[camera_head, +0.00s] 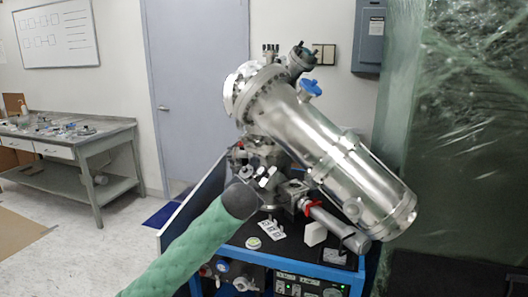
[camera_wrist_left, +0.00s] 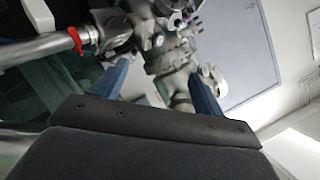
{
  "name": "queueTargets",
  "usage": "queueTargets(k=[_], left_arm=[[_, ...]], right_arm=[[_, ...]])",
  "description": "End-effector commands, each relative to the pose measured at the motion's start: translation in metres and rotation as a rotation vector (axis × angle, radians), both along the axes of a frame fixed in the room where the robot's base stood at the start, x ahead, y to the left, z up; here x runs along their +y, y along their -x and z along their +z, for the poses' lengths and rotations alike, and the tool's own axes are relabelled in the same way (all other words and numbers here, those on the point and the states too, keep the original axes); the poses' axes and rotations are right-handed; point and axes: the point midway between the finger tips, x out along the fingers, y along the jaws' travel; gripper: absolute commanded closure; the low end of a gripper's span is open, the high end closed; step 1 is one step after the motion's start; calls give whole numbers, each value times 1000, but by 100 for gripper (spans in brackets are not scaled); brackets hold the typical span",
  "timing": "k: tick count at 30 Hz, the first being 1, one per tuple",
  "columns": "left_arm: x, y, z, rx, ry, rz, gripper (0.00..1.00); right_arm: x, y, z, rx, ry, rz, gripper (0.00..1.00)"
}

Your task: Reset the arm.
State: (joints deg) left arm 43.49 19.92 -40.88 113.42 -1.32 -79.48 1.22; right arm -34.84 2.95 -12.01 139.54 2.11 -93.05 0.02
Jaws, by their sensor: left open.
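My left arm (camera_head: 190,240), in a green sleeve with a dark grey wrist end, reaches in from the bottom of the head view. Its wrist stands in front of the metal valves of a vacuum apparatus (camera_head: 320,140). The fingers are hard to make out there. In the left wrist view my left gripper (camera_wrist_left: 163,72) shows two blue fingers spread apart. Metal valve fittings (camera_wrist_left: 165,45) show beyond and between them; I cannot tell whether they touch. Nothing is clearly held. My right gripper is in neither view.
The apparatus, a large tilted steel cylinder, stands on a blue-framed cart (camera_head: 310,265) with small white parts (camera_head: 272,230) on top. A workbench (camera_head: 70,140) stands at the left and plastic sheeting (camera_head: 460,150) hangs at the right. The floor (camera_head: 90,255) at the left is largely open.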

Motion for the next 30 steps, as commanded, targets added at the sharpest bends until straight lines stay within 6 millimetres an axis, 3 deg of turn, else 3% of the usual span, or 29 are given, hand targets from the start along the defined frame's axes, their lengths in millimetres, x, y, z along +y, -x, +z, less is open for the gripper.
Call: queueTargets(k=[3, 12, 30], left_arm=[[5, 36, -26, 81, 45, 14, 30], [24, 114, -83, 250, 163, 52, 30], [67, 252, -193, 480, 387, 141, 30]], right_arm=[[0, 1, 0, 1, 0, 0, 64], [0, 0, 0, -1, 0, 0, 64], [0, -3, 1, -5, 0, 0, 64]])
